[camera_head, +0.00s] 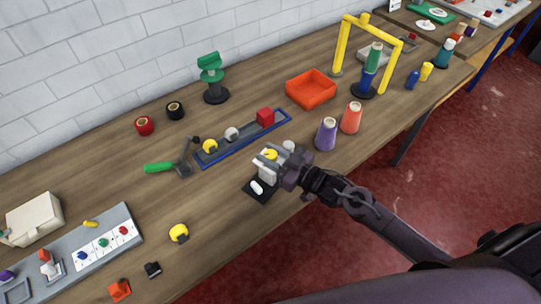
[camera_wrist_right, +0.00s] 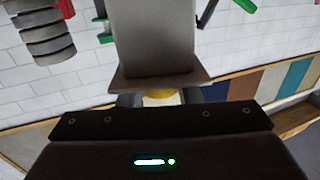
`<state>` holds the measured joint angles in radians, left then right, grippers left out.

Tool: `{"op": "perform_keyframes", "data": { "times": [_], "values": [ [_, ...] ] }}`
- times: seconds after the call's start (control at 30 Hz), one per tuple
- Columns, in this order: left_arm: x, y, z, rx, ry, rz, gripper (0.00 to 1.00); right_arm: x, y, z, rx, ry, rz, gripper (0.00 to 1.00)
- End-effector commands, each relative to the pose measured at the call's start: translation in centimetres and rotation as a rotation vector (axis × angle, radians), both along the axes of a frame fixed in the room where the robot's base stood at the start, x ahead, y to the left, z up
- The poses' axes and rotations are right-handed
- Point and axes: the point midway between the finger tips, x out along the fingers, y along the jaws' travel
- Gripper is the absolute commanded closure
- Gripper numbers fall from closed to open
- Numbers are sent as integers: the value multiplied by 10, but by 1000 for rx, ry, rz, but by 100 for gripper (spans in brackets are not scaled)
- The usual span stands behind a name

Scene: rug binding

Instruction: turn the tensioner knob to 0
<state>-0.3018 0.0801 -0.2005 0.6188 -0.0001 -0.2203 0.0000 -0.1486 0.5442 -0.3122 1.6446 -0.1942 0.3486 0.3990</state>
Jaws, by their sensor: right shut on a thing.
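The tensioner is a small pale block (camera_head: 266,172) on a black base (camera_head: 250,196) near the table's front edge, with a white rounded piece (camera_head: 257,187) at its front. Its yellow knob (camera_head: 271,154) shows at the top, between the fingers of my right gripper (camera_head: 268,160). The right gripper is shut on the knob, coming in from the right. In the right wrist view a bit of the yellow knob (camera_wrist_right: 161,98) shows between the fingers, under a large grey block (camera_wrist_right: 155,40). The knob's marks and pointer are hidden or too small to read. My left gripper is not in view.
Behind the tensioner lies a blue-edged tray (camera_head: 243,141) with a red block. Purple (camera_head: 326,135) and orange (camera_head: 351,118) thread cones stand close to the right of my gripper. A yellow tape roll (camera_head: 179,233) lies at front left. The table between is clear.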

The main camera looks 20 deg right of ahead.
Motion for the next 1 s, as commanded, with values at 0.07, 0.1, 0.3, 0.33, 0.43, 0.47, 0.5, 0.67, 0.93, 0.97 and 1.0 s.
{"op": "perform_keyframes", "data": {
  "times": [0.07, 0.1, 0.3, 0.33, 0.43, 0.47, 0.5, 0.67, 0.93, 0.97, 1.0],
  "values": [
    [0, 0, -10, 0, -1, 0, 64, 2, -2, -4, -5, -3, 55, 91],
    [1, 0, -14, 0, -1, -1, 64, 2, -2, -4, -5, -5, 88, 91],
    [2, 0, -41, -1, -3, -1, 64, 2, -2, -6, -5, -6, 268, 91],
    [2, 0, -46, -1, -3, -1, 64, 2, -2, -7, -6, -6, 295, 91],
    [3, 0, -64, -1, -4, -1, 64, 2, -2, -7, -5, -6, 386, 91],
    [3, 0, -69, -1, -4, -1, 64, 2, -2, -8, -5, -5, 411, 91],
    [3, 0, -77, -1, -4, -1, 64, 2, -2, -8, -5, -6, 444, 91],
    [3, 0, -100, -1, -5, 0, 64, 2, -1, -6, -2, -4, 549, 91],
    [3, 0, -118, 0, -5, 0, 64, 1, -1, -3, 0, -2, 635, 91],
    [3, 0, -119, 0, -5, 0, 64, 1, -1, -2, 0, -2, 640, 91],
    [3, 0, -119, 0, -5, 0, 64, 1, 0, -2, 0, -2, 645, 91]
  ]
}}
